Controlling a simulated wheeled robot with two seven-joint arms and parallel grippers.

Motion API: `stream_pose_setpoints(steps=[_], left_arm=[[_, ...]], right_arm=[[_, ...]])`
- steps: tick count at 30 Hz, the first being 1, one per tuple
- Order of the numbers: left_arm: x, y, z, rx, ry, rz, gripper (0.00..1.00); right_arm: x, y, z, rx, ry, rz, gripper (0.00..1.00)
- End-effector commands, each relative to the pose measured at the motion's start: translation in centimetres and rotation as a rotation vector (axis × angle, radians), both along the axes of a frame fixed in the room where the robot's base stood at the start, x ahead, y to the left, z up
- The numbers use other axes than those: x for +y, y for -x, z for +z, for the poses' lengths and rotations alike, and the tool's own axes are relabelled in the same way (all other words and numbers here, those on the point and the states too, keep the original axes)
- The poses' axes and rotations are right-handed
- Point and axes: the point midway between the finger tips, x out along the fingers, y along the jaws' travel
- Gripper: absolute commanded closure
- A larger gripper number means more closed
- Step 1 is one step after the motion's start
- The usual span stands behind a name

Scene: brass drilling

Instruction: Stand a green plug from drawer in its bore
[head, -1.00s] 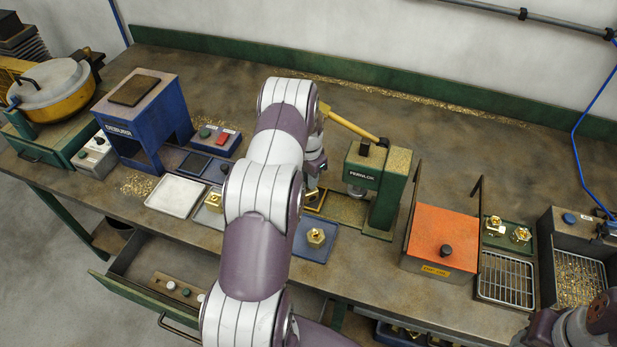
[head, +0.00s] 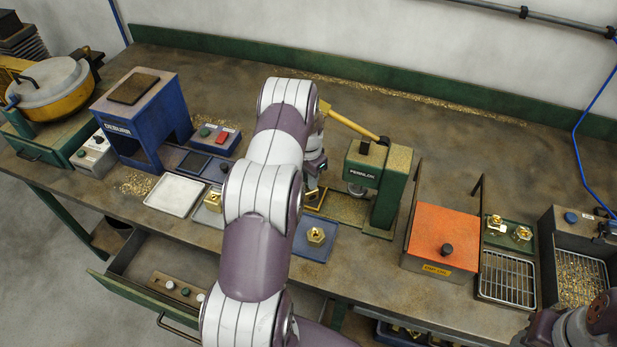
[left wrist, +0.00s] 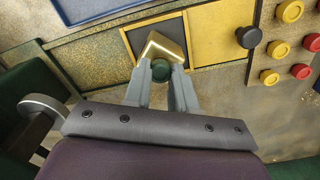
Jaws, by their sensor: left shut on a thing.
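My left gripper (left wrist: 161,80) is shut on a small dark green plug (left wrist: 160,70), whose round end shows between the fingertips in the left wrist view. Just beyond the tips is a brass block (left wrist: 158,45) at a yellow-edged fixture (left wrist: 127,38); whether the plug touches it or is in its bore I cannot tell. In the head view my left arm hides most of this spot, beside the green press (head: 378,180). My right gripper is not in view.
A blue mat (head: 316,250) with a brass fitting (head: 316,236) lies before the press. An orange-topped box (head: 440,236) and wire-rack tray (head: 507,277) stand to the right. Several coloured round knobs (left wrist: 278,48) are close right of the fixture. The back of the bench is mostly clear.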

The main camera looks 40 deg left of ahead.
Motion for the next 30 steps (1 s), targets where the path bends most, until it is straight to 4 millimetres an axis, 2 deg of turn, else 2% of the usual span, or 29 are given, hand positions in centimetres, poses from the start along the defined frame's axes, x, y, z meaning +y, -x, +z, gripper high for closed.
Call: stream_pose_setpoints(steps=[6, 7, 9, 10, 16, 18, 19, 30], left_arm=[[0.0, 0.0, 0.03, 0.0, 0.0, 0.0, 0.92], [0.01, 0.0, 0.03, 0.0, 0.0, 0.0, 0.71], [0.0, 0.0, 0.03, 0.0, 0.0, 0.0, 0.49], [0.0, 0.0, 0.03, 0.0, 0.0, 0.0, 0.45], [0.0, 0.0, 0.03, 0.0, 0.0, 0.0, 0.45], [0.0, 0.0, 0.03, 0.0, 0.0, 0.0, 0.22], [0.0, 0.0, 0.03, 0.0, 0.0, 0.0, 0.19], [0.01, -0.01, 0.47, -0.001, 0.0, 0.0, 0.19]], right_arm=[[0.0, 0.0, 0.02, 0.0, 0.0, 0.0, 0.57], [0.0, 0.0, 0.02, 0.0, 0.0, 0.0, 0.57], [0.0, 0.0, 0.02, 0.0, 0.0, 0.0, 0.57], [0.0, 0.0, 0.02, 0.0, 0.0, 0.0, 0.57], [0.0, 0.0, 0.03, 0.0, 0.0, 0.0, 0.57], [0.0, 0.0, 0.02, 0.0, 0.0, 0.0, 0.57], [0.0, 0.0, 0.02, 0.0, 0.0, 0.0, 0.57], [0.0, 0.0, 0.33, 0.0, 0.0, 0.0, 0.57]])
